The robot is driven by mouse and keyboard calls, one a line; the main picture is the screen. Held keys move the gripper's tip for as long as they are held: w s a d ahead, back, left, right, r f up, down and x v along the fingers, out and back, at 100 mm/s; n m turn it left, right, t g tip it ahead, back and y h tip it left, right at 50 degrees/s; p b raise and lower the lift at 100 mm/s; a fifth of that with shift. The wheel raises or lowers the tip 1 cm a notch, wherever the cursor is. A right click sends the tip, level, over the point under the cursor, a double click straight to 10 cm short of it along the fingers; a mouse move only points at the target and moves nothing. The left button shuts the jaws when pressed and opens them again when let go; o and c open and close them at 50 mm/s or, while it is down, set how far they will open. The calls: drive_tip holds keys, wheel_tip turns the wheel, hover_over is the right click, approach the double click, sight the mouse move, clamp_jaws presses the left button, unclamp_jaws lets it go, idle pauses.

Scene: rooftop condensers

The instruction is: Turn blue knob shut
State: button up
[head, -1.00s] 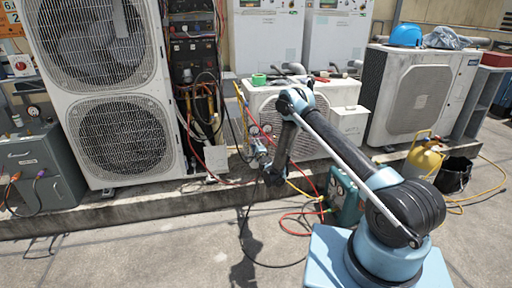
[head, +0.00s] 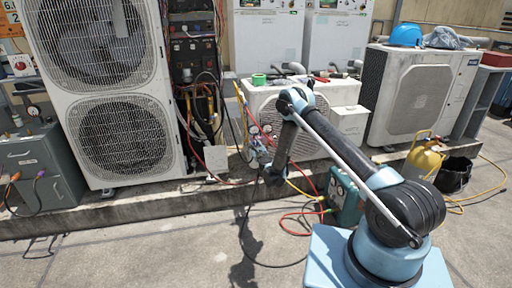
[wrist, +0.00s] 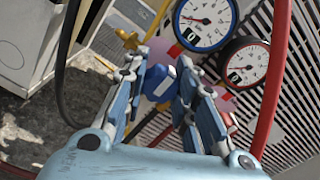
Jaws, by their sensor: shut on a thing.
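The blue knob (wrist: 158,83) sits on the gauge manifold, between the two fingers of my gripper (wrist: 162,66) in the wrist view. The fingers are closed in on it from both sides and partly hide it. In the head view, my gripper (head: 270,172) is low in front of the white condenser, by the manifold (head: 258,152). The knob is too small to make out there.
A red hose (wrist: 275,85) runs close to the right of my gripper, and a dark hose (wrist: 66,60) passes on the left. A yellow fitting (wrist: 128,39) is above the left finger. The condenser grille (wrist: 285,110) is close behind. Open concrete (head: 130,250) lies in front.

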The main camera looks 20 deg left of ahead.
drive_tip(key=shift+w+d+m, duration=0.1)
drive_tip(key=shift+m, duration=0.8)
drive_tip(key=o, duration=1.1)
drive_tip(key=shift+r, duration=0.1)
wheel_tip(320, 180, up, 10)
drive_tip(key=shift+f, duration=0.15)
